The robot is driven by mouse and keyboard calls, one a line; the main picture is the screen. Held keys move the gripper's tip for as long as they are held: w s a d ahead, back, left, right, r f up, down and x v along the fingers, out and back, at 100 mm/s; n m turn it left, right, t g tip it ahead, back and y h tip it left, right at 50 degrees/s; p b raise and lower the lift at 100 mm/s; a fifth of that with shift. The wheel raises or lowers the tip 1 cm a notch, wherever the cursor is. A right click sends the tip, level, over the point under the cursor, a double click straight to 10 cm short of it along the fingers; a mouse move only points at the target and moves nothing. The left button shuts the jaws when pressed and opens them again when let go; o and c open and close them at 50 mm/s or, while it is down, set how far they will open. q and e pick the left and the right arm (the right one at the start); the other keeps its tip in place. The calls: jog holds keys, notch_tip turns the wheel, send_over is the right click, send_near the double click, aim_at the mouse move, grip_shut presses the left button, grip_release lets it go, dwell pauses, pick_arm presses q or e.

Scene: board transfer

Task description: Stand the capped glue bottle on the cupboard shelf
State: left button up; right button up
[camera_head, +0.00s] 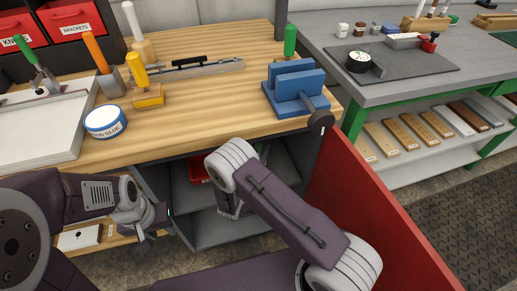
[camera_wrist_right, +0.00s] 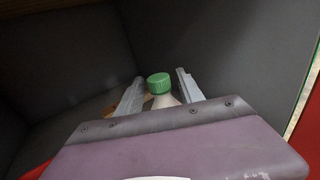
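The glue bottle has a green cap (camera_wrist_right: 159,83) and a pale body (camera_wrist_right: 166,101) in the right wrist view. It looks upright, with its lower part hidden by my wrist. My right gripper (camera_wrist_right: 160,75) is open, its fingers on either side of the bottle with gaps showing beside the cap. In the head view my right arm reaches to the open cupboard (camera_head: 207,230) under the workbench and hides much of its inside. My left gripper (camera_head: 158,214) is low at the cupboard's left side; its finger gap is unclear.
The red cupboard door (camera_head: 362,215) stands open to the right of my right arm. A red bin (camera_head: 197,171) shows inside the cupboard. The wooden bench top (camera_head: 205,112) above holds a glue tub (camera_head: 106,122), tools and a blue vise (camera_head: 296,90). Grey walls (camera_wrist_right: 235,50) enclose the right gripper closely.

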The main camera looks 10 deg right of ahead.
jog(key=shift+r, duration=0.25)
jog(key=p+v, duration=0.2)
jog(key=v, duration=1)
jog(key=shift+p, duration=0.35)
jog(key=shift+d, duration=0.1)
